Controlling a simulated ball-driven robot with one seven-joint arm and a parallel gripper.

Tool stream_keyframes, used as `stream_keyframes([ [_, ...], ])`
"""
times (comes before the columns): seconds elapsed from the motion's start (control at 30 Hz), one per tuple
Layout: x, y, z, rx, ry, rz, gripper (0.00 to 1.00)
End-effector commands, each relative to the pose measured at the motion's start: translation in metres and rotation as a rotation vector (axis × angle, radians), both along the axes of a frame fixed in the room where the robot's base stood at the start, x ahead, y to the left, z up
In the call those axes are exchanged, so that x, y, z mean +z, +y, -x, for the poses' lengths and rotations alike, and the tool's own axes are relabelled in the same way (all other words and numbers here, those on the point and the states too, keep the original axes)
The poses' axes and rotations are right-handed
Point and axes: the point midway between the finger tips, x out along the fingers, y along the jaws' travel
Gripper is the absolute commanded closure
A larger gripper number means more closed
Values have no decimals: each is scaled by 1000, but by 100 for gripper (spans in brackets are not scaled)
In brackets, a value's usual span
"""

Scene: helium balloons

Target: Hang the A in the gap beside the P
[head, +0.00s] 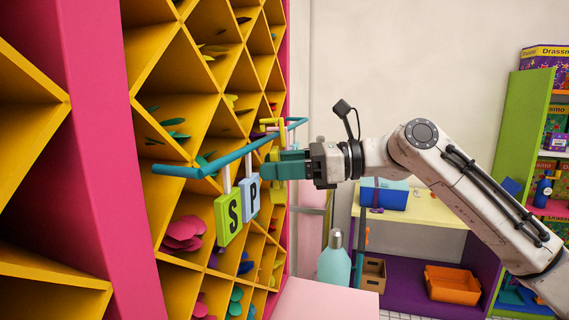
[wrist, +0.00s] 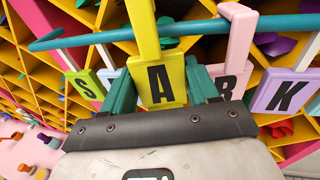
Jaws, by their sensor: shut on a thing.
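The yellow-green A tag (wrist: 160,82) is upright between the teal fingers of my gripper (wrist: 163,84). In the head view my gripper (head: 272,170) is beside the teal rail (head: 230,157) and largely hides the A. The A's strap crosses in front of the rail in the wrist view, its top out of frame; I cannot tell whether it bears on the rail. The light-blue P tag (head: 249,199) hangs on the rail next to the green S tag (head: 229,217). In the wrist view, a pink R tag (wrist: 232,76) is right of the A.
A lilac K tag (wrist: 284,91) hangs farther right on the rail. Yellow diamond shelving (head: 185,80) with coloured shapes stands close behind the rail. A teal bottle (head: 334,262) and an orange bin (head: 452,283) are lower right.

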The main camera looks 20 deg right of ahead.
Motion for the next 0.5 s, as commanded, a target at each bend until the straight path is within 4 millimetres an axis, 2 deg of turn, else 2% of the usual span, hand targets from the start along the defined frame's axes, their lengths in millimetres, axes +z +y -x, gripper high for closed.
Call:
stream_keyframes([
  [0.43, 2, 8, -5, -5, -3, -7, 78],
  [0.5, 2, 8, -5, -4, -3, -7, 89],
])
